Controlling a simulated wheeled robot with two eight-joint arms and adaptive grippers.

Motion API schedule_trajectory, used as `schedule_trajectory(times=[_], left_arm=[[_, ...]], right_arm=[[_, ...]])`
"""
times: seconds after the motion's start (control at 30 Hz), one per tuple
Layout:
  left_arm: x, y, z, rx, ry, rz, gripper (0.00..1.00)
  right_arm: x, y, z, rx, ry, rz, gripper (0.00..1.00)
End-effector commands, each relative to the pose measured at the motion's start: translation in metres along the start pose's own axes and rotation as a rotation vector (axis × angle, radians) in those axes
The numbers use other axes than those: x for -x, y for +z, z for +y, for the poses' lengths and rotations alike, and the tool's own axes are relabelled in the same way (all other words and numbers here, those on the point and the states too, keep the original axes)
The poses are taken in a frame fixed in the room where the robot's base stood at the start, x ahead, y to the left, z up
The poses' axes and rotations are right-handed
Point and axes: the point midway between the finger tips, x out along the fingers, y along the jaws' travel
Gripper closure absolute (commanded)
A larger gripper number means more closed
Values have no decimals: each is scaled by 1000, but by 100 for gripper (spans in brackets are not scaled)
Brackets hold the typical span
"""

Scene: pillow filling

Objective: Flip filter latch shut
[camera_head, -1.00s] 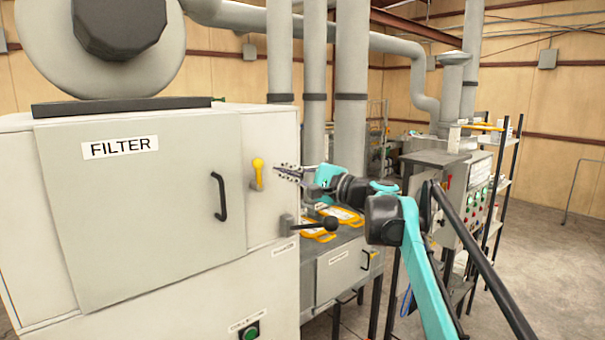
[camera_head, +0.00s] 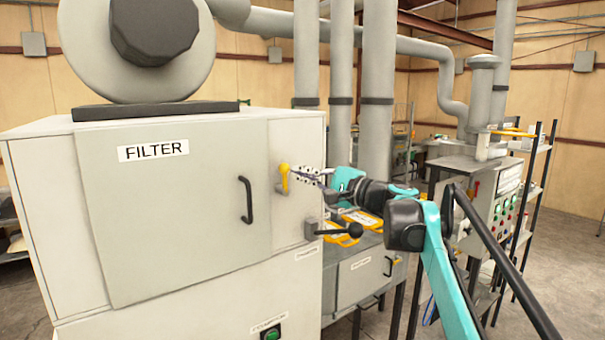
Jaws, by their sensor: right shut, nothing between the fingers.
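The filter cabinet's door (camera_head: 170,210), labelled FILTER and fitted with a black handle (camera_head: 246,200), looks closed. The yellow latch (camera_head: 284,179) sits on the panel right of the door, with its rounded knob at the top and its stem pointing down. My right gripper (camera_head: 297,172) is shut and empty. Its fingertips are at the latch's right side, by the knob; whether they touch it I cannot tell. My left gripper is not in view.
A black-knobbed lever (camera_head: 340,230) sticks out to the right below the latch. A green button (camera_head: 271,334) is lower on the cabinet. Yellow-edged trays lie on a bench (camera_head: 362,270) behind. A control cabinet (camera_head: 500,205) stands at the right.

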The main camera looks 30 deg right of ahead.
Motion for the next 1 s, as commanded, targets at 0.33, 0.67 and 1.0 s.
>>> schedule_trajectory(times=[0.33,0.67,1.0], left_arm=[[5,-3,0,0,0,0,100],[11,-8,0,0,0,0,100],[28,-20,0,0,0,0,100]], right_arm=[[-1,4,-1,55,18,0,100],[-3,9,-2,139,43,-1,100],[-7,24,-3,377,117,-1,100]])
